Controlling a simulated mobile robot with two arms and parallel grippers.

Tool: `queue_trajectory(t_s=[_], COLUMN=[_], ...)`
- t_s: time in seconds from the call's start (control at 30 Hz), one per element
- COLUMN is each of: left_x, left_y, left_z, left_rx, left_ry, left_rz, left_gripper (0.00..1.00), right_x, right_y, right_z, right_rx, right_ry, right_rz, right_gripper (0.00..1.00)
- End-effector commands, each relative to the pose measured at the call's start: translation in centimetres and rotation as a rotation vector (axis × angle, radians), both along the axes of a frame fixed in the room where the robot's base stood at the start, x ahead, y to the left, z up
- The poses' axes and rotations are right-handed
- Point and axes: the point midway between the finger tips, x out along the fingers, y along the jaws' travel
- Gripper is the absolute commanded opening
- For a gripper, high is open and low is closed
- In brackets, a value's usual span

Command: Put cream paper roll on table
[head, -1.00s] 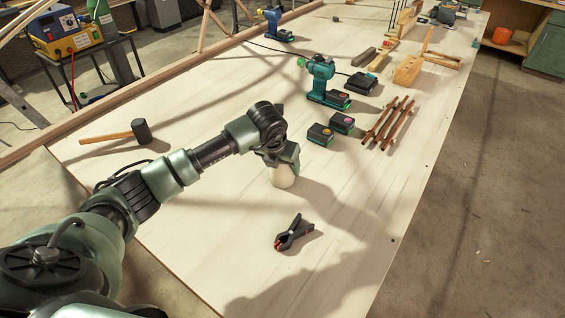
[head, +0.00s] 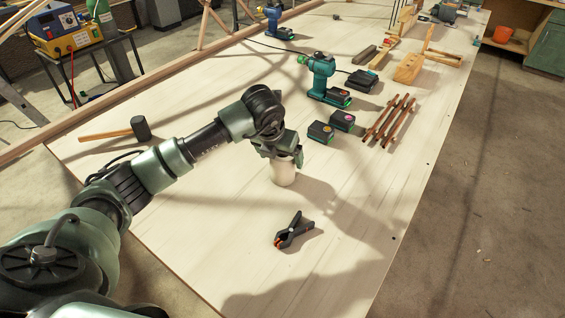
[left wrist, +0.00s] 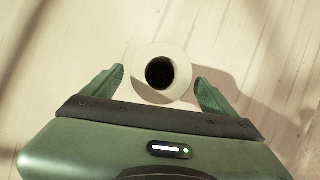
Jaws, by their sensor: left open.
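The cream paper roll (head: 283,174) stands upright on the pale wooden table (head: 215,235). In the left wrist view the roll (left wrist: 143,75) is seen from above, with its dark round hole facing the camera. My left gripper (head: 290,158) is just above the roll in the head view and hides part of its top. In the left wrist view my left gripper (left wrist: 160,88) is open, with one green finger on each side of the roll and gaps showing between them. My right gripper is not in view.
A black spring clamp (head: 293,231) lies in front of the roll. A mallet (head: 138,129) lies to the left. Black battery packs (head: 321,133), a teal drill (head: 322,75) and brown laths (head: 388,121) lie behind and to the right. The front of the table is mostly clear.

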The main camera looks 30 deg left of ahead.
Motion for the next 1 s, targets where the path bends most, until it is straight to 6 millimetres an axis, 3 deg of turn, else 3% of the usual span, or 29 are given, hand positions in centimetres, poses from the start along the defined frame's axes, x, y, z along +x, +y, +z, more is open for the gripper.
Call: queue_trajectory(t_s=[0.2, 0.4, 0.83, 1.0], left_x=[-1.7, -2.8, -3.1, -3.1], left_y=[-0.1, -0.2, -0.2, -0.2], left_z=[4.3, 6.8, 7.5, 9.4], left_rx=[0.001, 0.000, 0.001, 0.001], left_ry=[-0.006, -0.003, 0.000, -0.001], left_rz=[0.000, 0.000, 0.001, 0.001], left_gripper=[0.87, 0.87, 0.87, 0.87], right_x=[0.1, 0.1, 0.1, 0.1], right_y=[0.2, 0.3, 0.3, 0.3], right_z=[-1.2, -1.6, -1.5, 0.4], right_rx=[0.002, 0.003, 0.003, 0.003], right_ry=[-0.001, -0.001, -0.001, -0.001], right_rz=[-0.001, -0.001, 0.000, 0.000], right_gripper=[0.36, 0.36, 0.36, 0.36])
